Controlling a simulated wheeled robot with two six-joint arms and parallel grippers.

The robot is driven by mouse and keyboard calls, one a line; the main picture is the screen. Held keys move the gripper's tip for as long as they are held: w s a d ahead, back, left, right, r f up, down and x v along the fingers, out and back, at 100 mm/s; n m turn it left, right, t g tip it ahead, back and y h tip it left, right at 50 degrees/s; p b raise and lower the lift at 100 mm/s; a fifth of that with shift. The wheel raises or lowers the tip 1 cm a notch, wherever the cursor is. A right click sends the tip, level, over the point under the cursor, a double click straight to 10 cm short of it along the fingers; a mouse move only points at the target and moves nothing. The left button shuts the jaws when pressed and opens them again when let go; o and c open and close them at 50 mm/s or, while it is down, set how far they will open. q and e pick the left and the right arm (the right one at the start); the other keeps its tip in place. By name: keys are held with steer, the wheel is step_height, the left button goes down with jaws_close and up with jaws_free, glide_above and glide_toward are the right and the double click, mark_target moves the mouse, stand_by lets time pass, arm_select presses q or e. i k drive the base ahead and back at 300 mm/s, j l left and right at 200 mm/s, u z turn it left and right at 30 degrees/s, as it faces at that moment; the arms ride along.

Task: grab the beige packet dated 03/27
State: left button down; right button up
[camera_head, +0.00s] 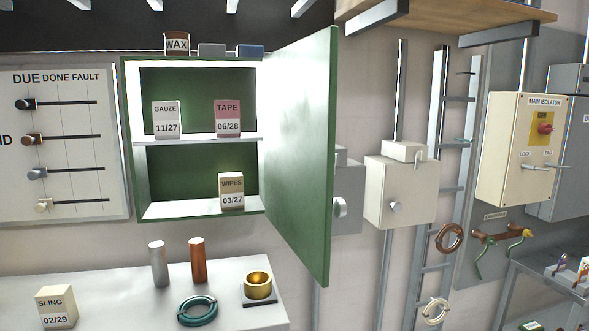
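The beige packet (231,191), marked WIPES and 03/27, stands upright on the lower shelf of the green wall cabinet (127,150), toward the right side. The cabinet's green door (305,160) is swung open to the right. On the upper shelf stand a white packet (166,119) marked GAUZE 11/27 and a pink packet (228,118) marked TAPE 06/28. Neither gripper shows in the head view.
Below the cabinet, a white bench (120,297) holds a beige SLING 02/29 box (57,307), a grey cylinder (158,264), a copper cylinder (198,260), a teal ring (197,311) and a gold cup (258,286). The lower shelf's left side is empty.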

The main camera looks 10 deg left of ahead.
mark_target(232, 196)
steer(key=i+l+u, duration=0.15)
steer(key=l+u, duration=0.65)
steer(key=l, duration=0.25)
steer(key=l+u, duration=0.4)
steer(key=l, duration=0.15)
steer(key=i+j, duration=0.1)
steer(key=j, duration=0.15)
steer(key=i+j, duration=0.1)
steer(key=j, duration=0.15)
